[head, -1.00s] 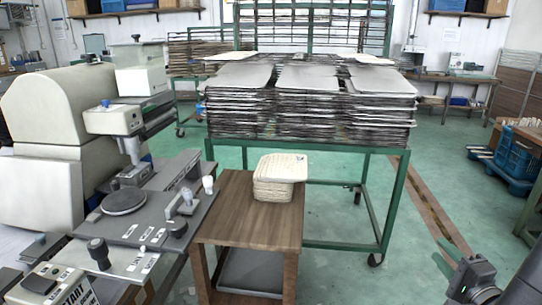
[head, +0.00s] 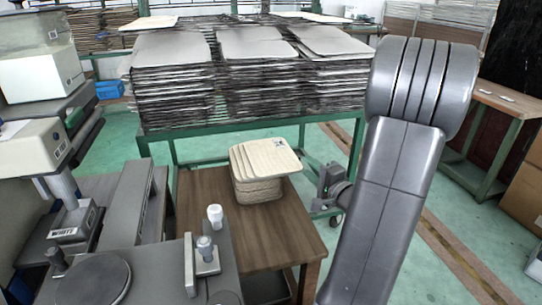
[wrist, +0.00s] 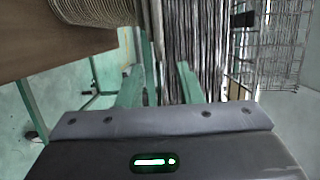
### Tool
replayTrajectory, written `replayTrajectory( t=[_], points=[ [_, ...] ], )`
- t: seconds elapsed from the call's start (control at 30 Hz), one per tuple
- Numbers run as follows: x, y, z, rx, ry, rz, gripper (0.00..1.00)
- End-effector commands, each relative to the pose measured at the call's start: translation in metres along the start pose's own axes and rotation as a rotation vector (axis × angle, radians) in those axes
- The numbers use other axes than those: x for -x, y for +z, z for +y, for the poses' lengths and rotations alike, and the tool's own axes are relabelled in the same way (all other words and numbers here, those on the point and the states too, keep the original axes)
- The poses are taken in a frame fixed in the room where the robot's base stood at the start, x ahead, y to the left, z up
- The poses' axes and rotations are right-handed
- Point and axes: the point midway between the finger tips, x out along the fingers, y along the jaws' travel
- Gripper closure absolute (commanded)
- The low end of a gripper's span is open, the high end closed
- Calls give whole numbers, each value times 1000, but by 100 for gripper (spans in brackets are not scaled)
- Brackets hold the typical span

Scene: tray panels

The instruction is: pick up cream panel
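Cream panels lie in a small stack (head: 262,165) on a brown wooden table in the head view. The top panels are fanned, and the uppermost one juts out to the right. The stack's edge also shows at the top left of the wrist view (wrist: 95,10). My gripper (head: 322,190) is just right of the stack in the head view, apart from it, beside the table's right side. In the wrist view my gripper (wrist: 160,75) has its two fingers apart with nothing visible between them.
The wooden table (head: 280,235) has bare surface in front of the stack. A green-framed rack (head: 180,135) carrying several piles of grey trays (head: 175,85) stands close behind. A grey machine (head: 150,245) with white-topped knobs borders the table on the left.

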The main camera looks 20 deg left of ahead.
Motion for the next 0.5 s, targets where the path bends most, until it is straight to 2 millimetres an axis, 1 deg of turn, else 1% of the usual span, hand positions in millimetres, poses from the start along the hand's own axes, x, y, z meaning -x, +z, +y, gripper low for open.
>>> replayTrajectory(
  t=[0.3,0.4,0.5],
  points=[
    [-42,0,-3,0,0,-3,67],
    [-49,1,-2,0,1,-2,67],
    [-51,0,-2,-1,1,-1,67]
  ],
)
